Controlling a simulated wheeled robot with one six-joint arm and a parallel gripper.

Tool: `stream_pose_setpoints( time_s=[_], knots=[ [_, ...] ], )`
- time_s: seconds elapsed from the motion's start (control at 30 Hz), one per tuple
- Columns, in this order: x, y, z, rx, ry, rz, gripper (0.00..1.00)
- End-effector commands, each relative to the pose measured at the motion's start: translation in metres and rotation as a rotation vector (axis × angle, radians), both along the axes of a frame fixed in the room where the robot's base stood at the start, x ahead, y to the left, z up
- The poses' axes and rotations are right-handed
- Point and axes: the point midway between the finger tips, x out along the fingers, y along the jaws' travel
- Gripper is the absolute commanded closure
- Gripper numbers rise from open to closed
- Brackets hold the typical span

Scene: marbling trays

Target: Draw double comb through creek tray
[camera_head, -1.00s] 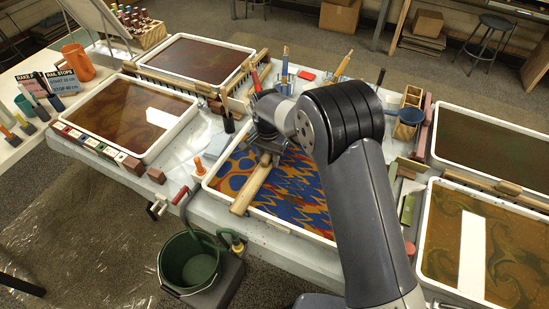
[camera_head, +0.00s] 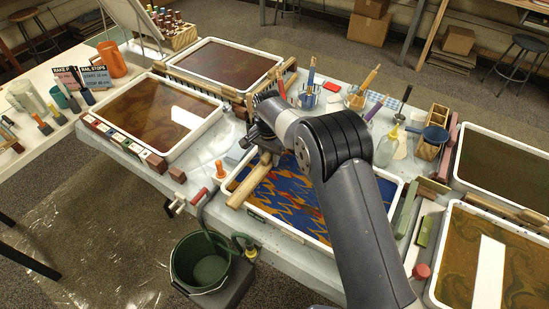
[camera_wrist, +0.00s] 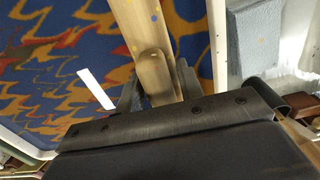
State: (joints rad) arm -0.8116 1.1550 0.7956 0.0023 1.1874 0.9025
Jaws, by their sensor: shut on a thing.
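The creek tray (camera_head: 296,234), white-rimmed, lies in the middle in the head view with blue, orange and red jagged marbling. A long wooden comb (camera_head: 247,188) lies across its left end, close to the left rim. My gripper (camera_head: 267,155) is shut on the comb's short wooden handle. In the wrist view the handle (camera_wrist: 154,75) sits between the fingers of my gripper (camera_wrist: 160,92), and the comb bar (camera_wrist: 133,22) runs up from it. Jagged marbling shows on one side and the tray's white rim (camera_wrist: 214,45) on the other. The comb's teeth are hidden.
Other marbling trays stand at left (camera_head: 215,123), back left (camera_head: 280,65) and right (camera_head: 455,205). Jars with brushes (camera_head: 309,95) stand behind the tray. A blue-grey block (camera_wrist: 258,38) lies beyond the rim.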

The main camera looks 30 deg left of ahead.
Motion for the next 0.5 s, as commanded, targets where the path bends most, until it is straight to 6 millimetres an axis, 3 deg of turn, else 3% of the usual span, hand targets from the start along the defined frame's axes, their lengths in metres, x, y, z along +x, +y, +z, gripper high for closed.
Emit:
stream_pose_setpoints(
  time_s=[0.5],
  knots=[
    [0.003, 0.037, 0.000, 0.000, 0.000, 0.001, 1.00]
  ],
)
